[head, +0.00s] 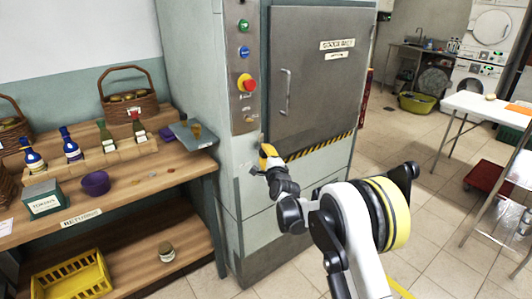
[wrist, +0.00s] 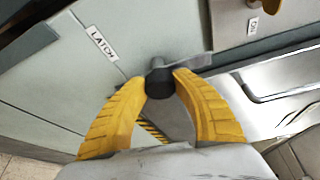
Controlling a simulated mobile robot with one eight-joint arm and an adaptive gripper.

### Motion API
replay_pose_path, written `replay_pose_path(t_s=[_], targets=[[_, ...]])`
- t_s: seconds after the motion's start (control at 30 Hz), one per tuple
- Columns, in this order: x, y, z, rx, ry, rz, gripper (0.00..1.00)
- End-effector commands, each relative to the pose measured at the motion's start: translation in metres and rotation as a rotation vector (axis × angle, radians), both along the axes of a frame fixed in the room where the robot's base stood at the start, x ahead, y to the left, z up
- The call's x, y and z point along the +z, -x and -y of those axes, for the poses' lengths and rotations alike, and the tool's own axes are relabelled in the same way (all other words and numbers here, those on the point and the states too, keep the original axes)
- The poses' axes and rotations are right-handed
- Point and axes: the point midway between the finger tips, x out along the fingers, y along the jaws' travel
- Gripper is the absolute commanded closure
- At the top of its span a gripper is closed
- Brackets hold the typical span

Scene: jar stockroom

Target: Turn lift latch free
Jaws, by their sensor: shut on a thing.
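The lift latch shows in the wrist view as a dark round knob (wrist: 158,82) with a grey metal bar (wrist: 193,62) running to the right from it. A white "LATCH" label (wrist: 101,42) is on the grey-green panel beside it. My gripper (wrist: 160,88) has its two yellow fingers closed on the knob, one on each side. In the head view my gripper (head: 266,154) is at the lift front, just below the lower left of the grey lift door (head: 318,85). The latch is mostly hidden there behind my gripper.
Buttons and a red emergency knob (head: 248,84) are on the control column above my gripper. A vertical door handle (head: 286,93) is on the lift door. A wooden shelf (head: 120,205) with bottles and baskets stands at the left.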

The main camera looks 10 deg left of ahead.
Motion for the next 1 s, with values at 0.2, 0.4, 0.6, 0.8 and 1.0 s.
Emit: replay_pose_path(t_s=[0.2,0.4,0.6,0.8,1.0], targets=[[0.0020,0.0036,0.0004,-0.001,0.015,0.021,1.00],[0.0023,0.0037,0.0006,-0.003,0.015,0.022,1.00],[0.0022,0.0036,0.0009,-0.003,0.014,0.023,0.49],[0.0014,0.0040,0.0005,-0.001,0.014,0.021,0.43],[0.0014,0.0086,0.0026,-0.001,0.015,0.020,0.43]])
